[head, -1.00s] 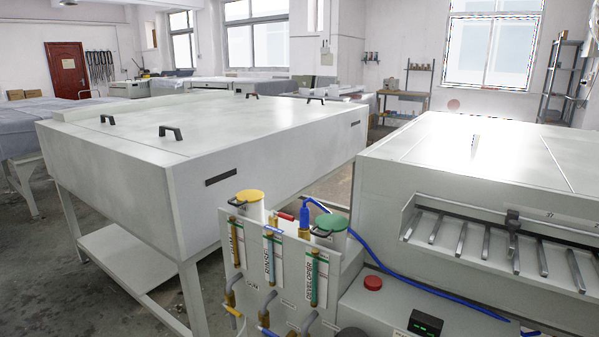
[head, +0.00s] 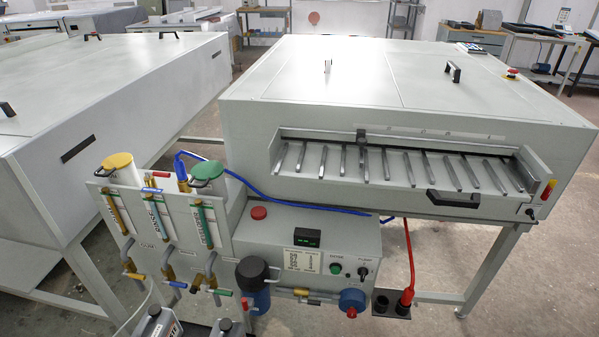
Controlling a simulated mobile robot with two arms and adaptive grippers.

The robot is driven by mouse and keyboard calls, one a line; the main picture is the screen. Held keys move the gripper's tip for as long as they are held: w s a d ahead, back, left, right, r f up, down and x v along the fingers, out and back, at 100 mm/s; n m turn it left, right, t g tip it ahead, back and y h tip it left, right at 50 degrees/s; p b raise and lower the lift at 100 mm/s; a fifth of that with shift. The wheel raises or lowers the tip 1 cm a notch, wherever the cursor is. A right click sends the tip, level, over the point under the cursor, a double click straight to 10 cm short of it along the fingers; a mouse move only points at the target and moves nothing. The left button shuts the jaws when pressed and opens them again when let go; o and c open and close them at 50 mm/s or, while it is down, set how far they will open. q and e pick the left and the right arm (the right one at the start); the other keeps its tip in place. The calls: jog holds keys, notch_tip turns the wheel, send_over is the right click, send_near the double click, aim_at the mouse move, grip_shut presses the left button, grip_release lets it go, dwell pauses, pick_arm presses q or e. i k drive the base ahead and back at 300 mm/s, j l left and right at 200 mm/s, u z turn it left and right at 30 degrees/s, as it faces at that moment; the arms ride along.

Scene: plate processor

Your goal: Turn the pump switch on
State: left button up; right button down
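The pump switch (head: 363,272) is a small black knob under a "PUMP" label. It sits at the right end of the sloped front face of the grey control box (head: 280,244), below the plate processor (head: 400,85). Left of it on the same face are a green button (head: 336,268), a white label plate and a dark display (head: 307,237) with green digits. The knob is too small to tell its setting for certain. Neither of my grippers shows in the head view.
A red mushroom button (head: 259,213) tops the box's left side. A tank unit (head: 165,215) with yellow and green lids stands left. A blue filter (head: 254,284), a blue pump part (head: 351,302) and a red hose (head: 408,260) are below and right. Floor shows at lower right.

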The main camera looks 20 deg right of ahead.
aim_at(362, 271)
jog(key=z, duration=1.15)
